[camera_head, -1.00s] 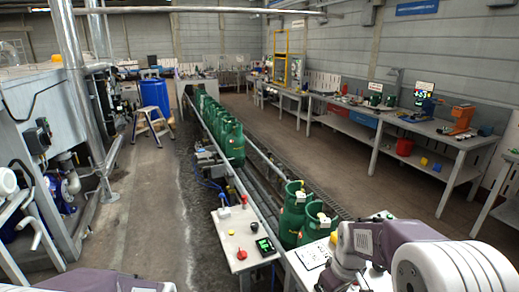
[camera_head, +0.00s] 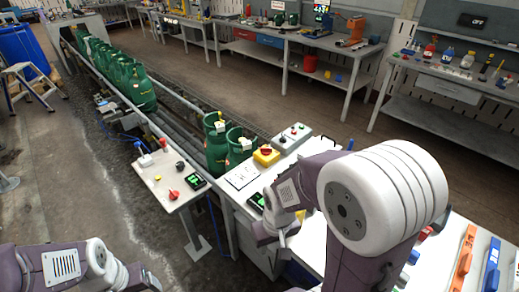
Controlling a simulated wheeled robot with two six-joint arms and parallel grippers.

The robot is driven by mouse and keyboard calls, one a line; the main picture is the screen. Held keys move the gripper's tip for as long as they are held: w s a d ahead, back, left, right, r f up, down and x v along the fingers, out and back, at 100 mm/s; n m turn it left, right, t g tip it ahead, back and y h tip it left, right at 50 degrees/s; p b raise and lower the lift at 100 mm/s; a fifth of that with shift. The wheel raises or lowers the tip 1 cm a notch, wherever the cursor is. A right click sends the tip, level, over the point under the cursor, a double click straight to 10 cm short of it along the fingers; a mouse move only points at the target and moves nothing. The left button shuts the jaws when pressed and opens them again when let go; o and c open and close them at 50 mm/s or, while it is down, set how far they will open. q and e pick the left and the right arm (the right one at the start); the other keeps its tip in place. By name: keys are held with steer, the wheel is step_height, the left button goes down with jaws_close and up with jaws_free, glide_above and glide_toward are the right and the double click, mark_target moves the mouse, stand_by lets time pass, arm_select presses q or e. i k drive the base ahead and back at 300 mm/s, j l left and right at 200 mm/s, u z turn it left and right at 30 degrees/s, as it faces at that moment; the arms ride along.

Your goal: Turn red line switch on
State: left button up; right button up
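A yellow box with a red rotary knob (camera_head: 266,154) sits on the white bench at the centre, beside the green cylinders. I cannot tell from the picture whether the knob is on or off. Another red knob (camera_head: 173,194) is on the small white table to the left. My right gripper (camera_head: 283,239) is over the front of the bench, below and apart from the yellow box; its fingers are small and partly hidden by my arm. My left arm shows at the bottom left, but its fingers cannot be made out.
Green gas cylinders (camera_head: 137,88) stand in a row on the conveyor. A grey control box with buttons (camera_head: 291,138) is behind the yellow box. Coloured tools (camera_head: 465,257) lie on the bench at lower right. Open floor lies left of the small table.

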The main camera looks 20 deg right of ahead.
mark_target(265, 151)
steer(key=i+z, duration=0.1)
steer(key=i, duration=0.55)
steer(key=i+j, duration=0.2)
steer(key=i, duration=0.45)
steer(key=l+z, duration=0.05)
